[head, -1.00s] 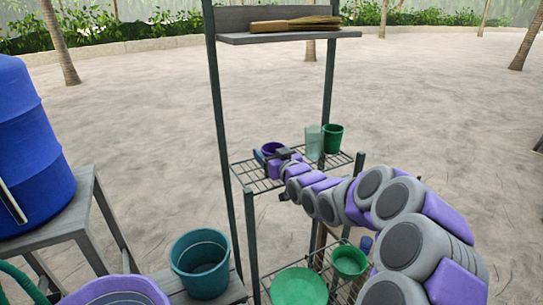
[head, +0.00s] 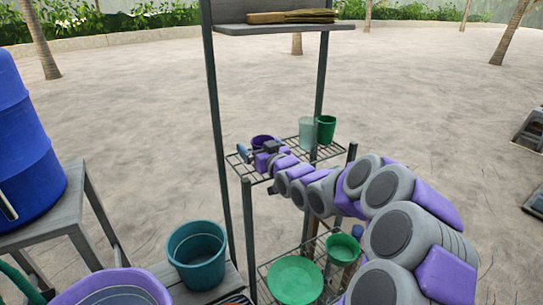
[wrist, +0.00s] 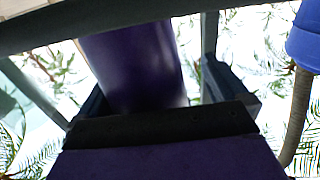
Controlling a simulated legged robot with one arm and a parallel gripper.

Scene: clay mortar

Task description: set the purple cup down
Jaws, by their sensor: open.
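The purple cup (head: 263,140) is upright at the left side of the middle wire shelf (head: 331,152). Its lower part is hidden behind my gripper in the head view, so I cannot see its contact with the shelf. My gripper (head: 257,150) is open, its fingers on the near side and flanks of the cup. In the wrist view the purple cup (wrist: 135,65) fills the space between the two dark fingers of my gripper (wrist: 158,95). A light gap shows between the cup and the right finger.
A translucent cup (head: 307,132) and a green cup (head: 326,130) stand to the right on the same shelf. Rack posts (head: 221,140) rise beside my arm. Green dishes sit below. A brush (head: 290,17) lies on the top shelf. A teal bucket (head: 197,255) is front left.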

